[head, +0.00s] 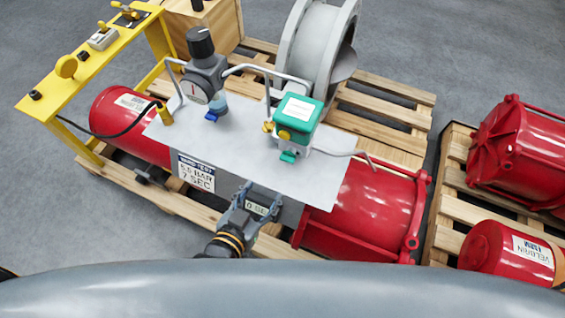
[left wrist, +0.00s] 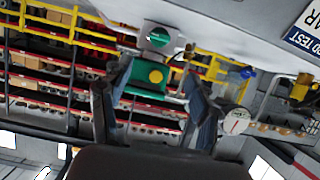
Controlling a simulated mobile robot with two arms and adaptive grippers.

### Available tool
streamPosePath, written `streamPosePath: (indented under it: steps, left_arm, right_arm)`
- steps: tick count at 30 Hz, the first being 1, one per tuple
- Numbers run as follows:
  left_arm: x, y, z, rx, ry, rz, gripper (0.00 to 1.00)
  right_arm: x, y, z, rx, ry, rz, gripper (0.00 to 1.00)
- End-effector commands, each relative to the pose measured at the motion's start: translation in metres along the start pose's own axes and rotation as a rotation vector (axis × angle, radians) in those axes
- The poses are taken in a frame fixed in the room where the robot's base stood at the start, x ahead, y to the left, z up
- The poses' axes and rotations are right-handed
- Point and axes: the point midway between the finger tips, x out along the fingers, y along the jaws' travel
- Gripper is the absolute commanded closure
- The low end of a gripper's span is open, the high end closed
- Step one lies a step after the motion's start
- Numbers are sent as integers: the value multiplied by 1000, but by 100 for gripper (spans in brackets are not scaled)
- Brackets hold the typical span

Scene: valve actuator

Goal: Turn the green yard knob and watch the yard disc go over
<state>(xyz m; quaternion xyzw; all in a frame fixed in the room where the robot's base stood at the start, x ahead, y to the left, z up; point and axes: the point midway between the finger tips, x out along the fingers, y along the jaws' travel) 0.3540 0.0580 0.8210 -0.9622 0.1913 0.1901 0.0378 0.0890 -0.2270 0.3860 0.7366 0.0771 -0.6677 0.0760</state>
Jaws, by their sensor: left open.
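A green-topped box (head: 298,118) with a white label and yellow knobs stands on the pale metal plate. A small green knob (head: 288,157) sits at its lower front; I take it as the yard knob. In the left wrist view, the green box (left wrist: 148,90) with a yellow round part shows between my fingers, beside a round green face (left wrist: 158,38). My left gripper (head: 262,193) is open and empty, at the plate's front edge, apart from the knob. A grey disc (head: 345,66) shows edge-on in the large flanged ring (head: 300,48) behind. My right gripper is not in view.
A black-knobbed regulator (head: 206,75) with a gauge and bent pipes stands left of the green box. A yellow bench (head: 58,92) is at far left. Red cylinders (head: 372,210) lie under the plate (head: 235,140) and on the right pallet (head: 450,215).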

Motion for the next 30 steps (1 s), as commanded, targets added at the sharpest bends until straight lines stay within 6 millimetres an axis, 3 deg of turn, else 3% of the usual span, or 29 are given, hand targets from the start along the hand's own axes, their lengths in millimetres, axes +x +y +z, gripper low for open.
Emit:
streamPosePath:
  steps: [12,18,24,30]
  left_arm:
    - [84,0,-1,-1,0,0,38]
    - [116,0,0,-2,0,-1,38]
    - [129,0,1,-1,-1,0,38]
    - [131,0,1,-1,-1,0,38]
  right_arm:
    - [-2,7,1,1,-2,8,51]
    - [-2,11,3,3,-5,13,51]
    - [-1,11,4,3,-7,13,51]
    - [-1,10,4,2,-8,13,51]
